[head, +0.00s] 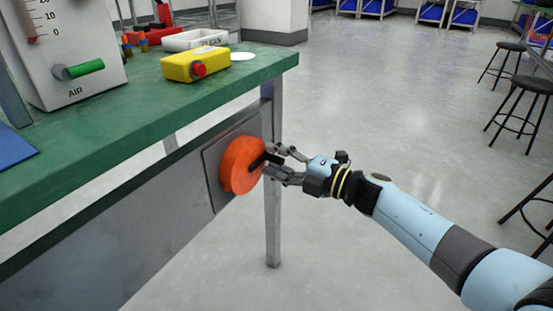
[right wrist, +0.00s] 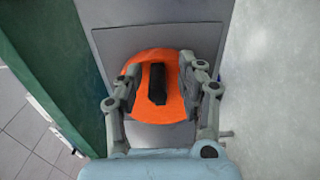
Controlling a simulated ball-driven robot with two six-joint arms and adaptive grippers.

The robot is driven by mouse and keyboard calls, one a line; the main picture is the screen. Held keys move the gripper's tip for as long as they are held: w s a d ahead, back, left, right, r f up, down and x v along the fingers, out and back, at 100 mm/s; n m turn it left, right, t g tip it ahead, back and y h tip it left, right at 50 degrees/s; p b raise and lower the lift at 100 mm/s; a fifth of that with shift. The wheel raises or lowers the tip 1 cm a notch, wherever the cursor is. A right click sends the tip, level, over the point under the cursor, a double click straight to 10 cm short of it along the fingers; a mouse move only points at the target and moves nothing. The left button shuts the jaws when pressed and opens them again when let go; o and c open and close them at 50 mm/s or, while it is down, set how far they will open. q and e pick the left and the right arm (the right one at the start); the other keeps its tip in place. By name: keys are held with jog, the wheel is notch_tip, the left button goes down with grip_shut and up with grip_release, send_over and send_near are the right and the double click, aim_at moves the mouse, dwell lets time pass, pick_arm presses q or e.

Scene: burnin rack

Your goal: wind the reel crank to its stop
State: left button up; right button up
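The reel is an orange disc (head: 239,166) on a grey plate (head: 211,171) fixed to the side of the green workbench. Its black crank handle (head: 262,161) sticks out toward my right gripper (head: 272,160). In the right wrist view the orange disc (right wrist: 150,110) fills the middle, with the black handle (right wrist: 157,84) standing upright on it. My right gripper (right wrist: 158,82) is open, one finger on each side of the handle. Gaps show between the handle and both fingers. My left gripper is not in view.
The green bench top (head: 150,105) carries a white gauge box (head: 72,50) with a green AIR lever, a yellow box with a red button (head: 195,64) and a white tray (head: 195,39). A bench leg (head: 272,215) stands just behind the reel. Open floor lies right; stools (head: 520,105) stand farther off.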

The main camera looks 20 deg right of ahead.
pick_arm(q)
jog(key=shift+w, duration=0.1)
pick_arm(e)
jog(key=v, duration=1.2)
jog(key=s+d+f+m+g+h, duration=0.35)
jog(key=s+f+m+h, duration=0.25)
jog(key=s+f+m, duration=0.65)
jog(key=s+d+f+m+g+h, duration=0.3)
jog(key=s+f+m+g+h, duration=0.4)
jog(key=s+f, duration=0.95)
jog(key=s+a+f+m+g+y, duration=0.1)
jog(key=s+f+m+g, duration=0.35)
jog(key=s, duration=0.75)
pick_arm(q)
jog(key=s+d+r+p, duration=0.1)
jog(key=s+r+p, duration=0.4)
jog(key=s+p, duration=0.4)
jog(key=p, duration=0.3)
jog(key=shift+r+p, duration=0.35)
pick_arm(e)
jog(key=s+a+r+m+t, duration=0.1)
jog(key=s+r, duration=0.4)
jog(key=s, duration=0.3)
jog(key=shift+s+a+r, duration=0.15)
jog(key=shift+s+r, duration=0.15)
